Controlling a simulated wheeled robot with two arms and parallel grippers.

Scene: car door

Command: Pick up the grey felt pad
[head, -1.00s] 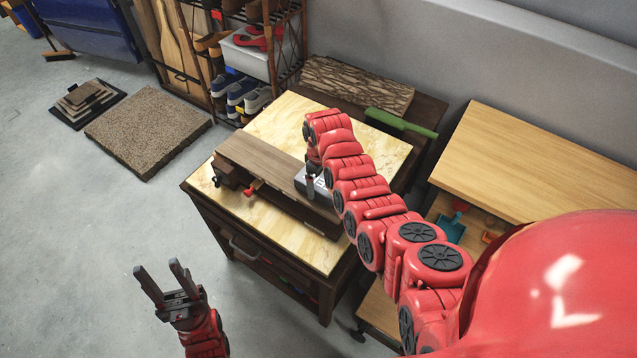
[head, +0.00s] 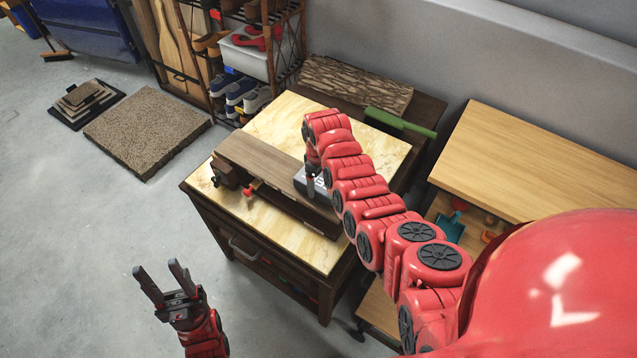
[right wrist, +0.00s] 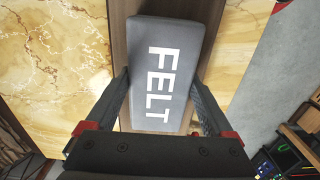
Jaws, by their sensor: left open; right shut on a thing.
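The grey felt pad (right wrist: 165,70) is a dark grey block with white letters reading FELT. It lies on the brown wooden board on the marble-topped cabinet; in the head view the pad (head: 311,183) is partly hidden by my right arm. My right gripper (right wrist: 162,100) is over the near end of the pad, one finger on each long side, and is shut on it. The pad appears to be still at the board's surface; I cannot tell whether it is lifted. My left gripper (head: 163,281) is open and empty, in front of the cabinet and above the floor.
The brown board (head: 262,160) runs across the cabinet's marble top (head: 283,117), with a red-handled clamp (head: 252,188) at its front. A wooden table (head: 545,160) stands at the right. Open floor lies to the left.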

